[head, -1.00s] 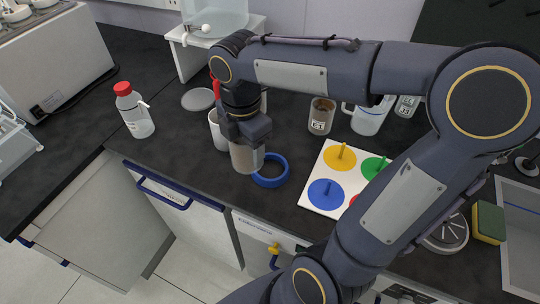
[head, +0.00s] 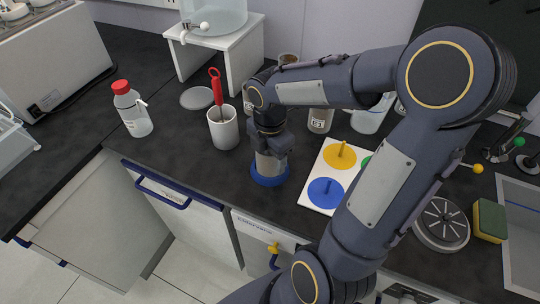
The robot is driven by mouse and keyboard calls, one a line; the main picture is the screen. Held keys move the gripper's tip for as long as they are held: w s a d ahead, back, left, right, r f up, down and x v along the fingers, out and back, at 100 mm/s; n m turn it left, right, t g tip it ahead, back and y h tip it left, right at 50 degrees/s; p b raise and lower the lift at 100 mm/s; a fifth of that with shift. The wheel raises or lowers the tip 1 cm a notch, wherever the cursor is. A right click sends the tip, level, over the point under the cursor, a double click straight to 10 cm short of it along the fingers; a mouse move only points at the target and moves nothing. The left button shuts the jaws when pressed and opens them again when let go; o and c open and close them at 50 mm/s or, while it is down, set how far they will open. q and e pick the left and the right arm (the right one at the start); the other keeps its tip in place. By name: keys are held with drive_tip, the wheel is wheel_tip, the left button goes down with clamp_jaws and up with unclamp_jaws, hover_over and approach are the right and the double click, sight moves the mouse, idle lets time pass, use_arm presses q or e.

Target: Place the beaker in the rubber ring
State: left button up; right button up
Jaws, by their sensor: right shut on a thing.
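My right gripper (head: 270,150) points down over the dark counter and is shut on the beaker (head: 268,166), a greyish cylinder. The beaker looks upright, and its top is covered by the gripper. The blue rubber ring (head: 269,182) lies on the counter right under the gripper. The beaker's lower end shows inside the ring's outline, with the ring's front edge in front of it. I cannot tell whether the beaker's base touches the counter. My left gripper is not in view.
A white cup (head: 223,133) holding a red-handled tool (head: 216,87) stands just left of the gripper. A white board with coloured discs (head: 313,195) lies to the right. A labelled beaker (head: 319,121) stands behind. A red-capped bottle (head: 133,112) stands at left.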

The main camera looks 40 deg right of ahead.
drive_tip(key=shift+f, duration=0.15)
drive_tip(key=o, duration=1)
drive_tip(key=shift+w+r, duration=0.1)
drive_tip(key=shift+r, duration=0.45)
wheel_tip(320, 180, up, 11)
drive_tip(key=p, duration=0.2)
drive_tip(key=s+a+f+m+t+y, duration=0.1)
drive_tip(key=s+a+m+t, duration=0.1)
drive_tip(key=m, duration=0.5)
drive_tip(key=s+a+f+m+t+y, duration=0.1)
drive_tip(key=s+a+m, duration=0.3)
drive_tip(key=s+m, duration=0.2)
drive_tip(key=s+a+f+m+t+y, duration=0.1)
drive_tip(key=s+a+f+m+t, duration=0.1)
drive_tip(key=m, duration=0.5)
drive_tip(key=shift+s+a+m+t+y, duration=0.15)
drive_tip(key=shift+s+a+m+y, duration=0.1)
drive_tip(key=shift+s, duration=0.25)
drive_tip(key=shift+s+a+m+t+y, duration=0.15)
drive_tip(key=shift+s+a, duration=0.1)
drive_tip(key=shift+s, duration=0.2)
